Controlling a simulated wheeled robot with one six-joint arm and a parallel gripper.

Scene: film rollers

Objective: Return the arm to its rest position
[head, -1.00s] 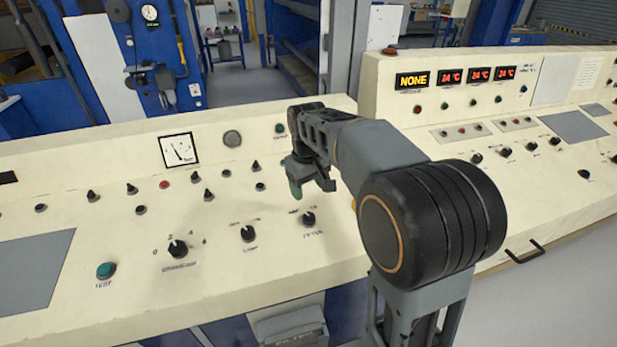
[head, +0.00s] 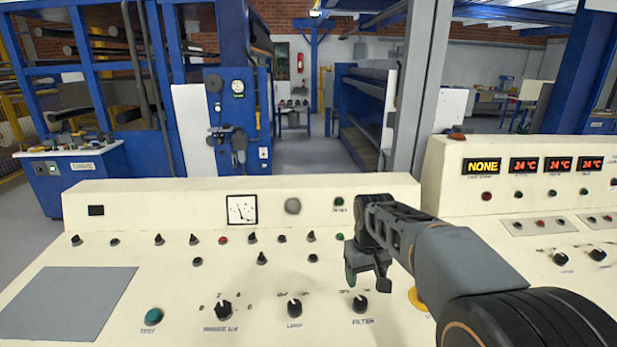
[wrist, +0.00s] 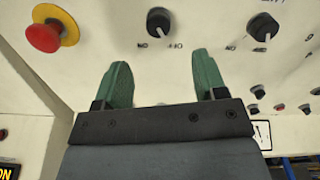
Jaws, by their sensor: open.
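My gripper (head: 366,270) hangs over the right part of the cream control panel (head: 190,285) in the head view, with my arm reaching in from the lower right. In the wrist view its two green fingers (wrist: 160,85) stand apart with nothing between them. The FILTER knob (head: 359,303) is just below the gripper in the head view. In the wrist view, two black knobs (wrist: 159,22) lie beyond the fingertips, and a red emergency button (wrist: 44,36) on a yellow base is at upper left. Whether the fingers touch the panel is not clear, but a gap seems to show.
The panel carries a LAMP knob (head: 294,306), a green TEST button (head: 152,316), a dial gauge (head: 242,209) and several small switches. A second console (head: 500,210) with lit displays stands at right. A grey post (head: 420,90) rises behind. Blue machines stand farther back.

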